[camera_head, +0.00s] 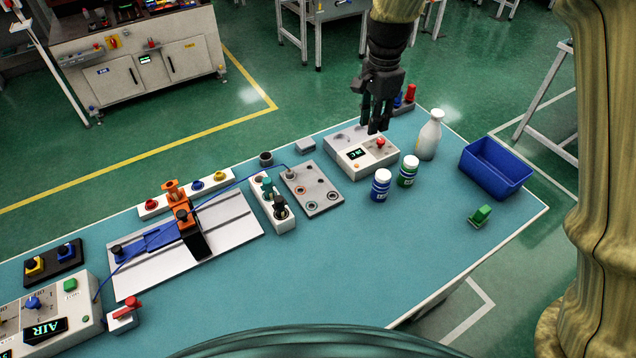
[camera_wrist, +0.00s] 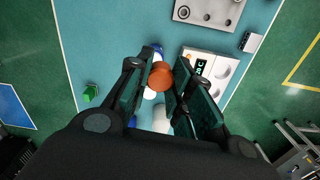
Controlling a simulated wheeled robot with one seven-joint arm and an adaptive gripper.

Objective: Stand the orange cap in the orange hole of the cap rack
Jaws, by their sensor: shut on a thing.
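My gripper (camera_head: 377,126) hangs over the far side of the teal table, above the white box with the display. In the wrist view the gripper's fingers (camera_wrist: 163,84) are shut on the orange cap (camera_wrist: 160,72), which sits between the fingertips. In the head view the fingers mostly hide the cap. The cap rack looks to be the grey plate with ringed holes (camera_head: 324,204), left of the gripper and apart from it. A grey plate with holes also shows at the top of the wrist view (camera_wrist: 218,16). The hole colours are too small to tell surely.
The white display box (camera_head: 350,165) stands under the gripper. A white bottle (camera_head: 429,140), two lidded jars (camera_head: 381,188) (camera_head: 407,173) and a blue bin (camera_head: 497,170) stand to the right. A white block with dark plugs (camera_head: 270,205) lies left of the plate. The front right table is mostly clear.

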